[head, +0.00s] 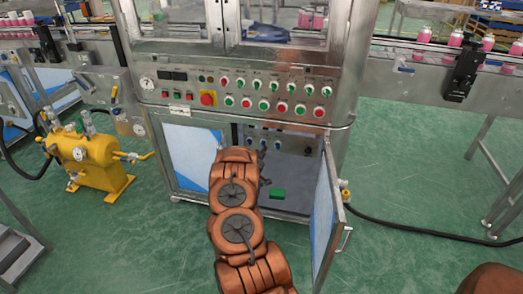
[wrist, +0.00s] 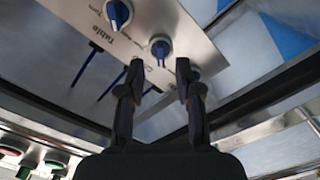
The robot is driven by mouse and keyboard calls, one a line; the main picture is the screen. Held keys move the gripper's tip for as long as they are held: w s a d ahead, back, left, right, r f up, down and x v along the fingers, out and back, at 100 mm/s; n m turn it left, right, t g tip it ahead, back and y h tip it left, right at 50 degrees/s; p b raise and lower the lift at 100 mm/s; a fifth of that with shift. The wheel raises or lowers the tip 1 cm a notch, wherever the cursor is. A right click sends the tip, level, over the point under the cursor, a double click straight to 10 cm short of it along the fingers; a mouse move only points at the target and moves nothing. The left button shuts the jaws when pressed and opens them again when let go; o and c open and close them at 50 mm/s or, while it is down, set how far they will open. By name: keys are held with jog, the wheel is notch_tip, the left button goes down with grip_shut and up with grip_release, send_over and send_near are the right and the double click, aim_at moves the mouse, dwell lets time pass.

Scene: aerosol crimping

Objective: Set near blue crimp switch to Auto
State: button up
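Blue rotary switches sit on a pale panel inside the open lower cabinet. In the wrist view one blue switch (wrist: 160,48) shows just beyond the gap between my fingertips. Another blue switch (wrist: 118,13) is at the upper left, near the word "Table". In the head view the switches (head: 262,143) show small beyond my arm.
The cabinet door (head: 325,215) stands open on the right. The front panel (head: 240,95) above carries several red and green buttons. A green block (head: 278,194) lies on the cabinet floor. A yellow tank unit (head: 90,160) stands at the left. A black cable crosses the floor at right.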

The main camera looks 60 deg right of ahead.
jog(key=v, duration=0.7)
jog(key=shift+s+a, duration=0.2)
dwell(0.5)
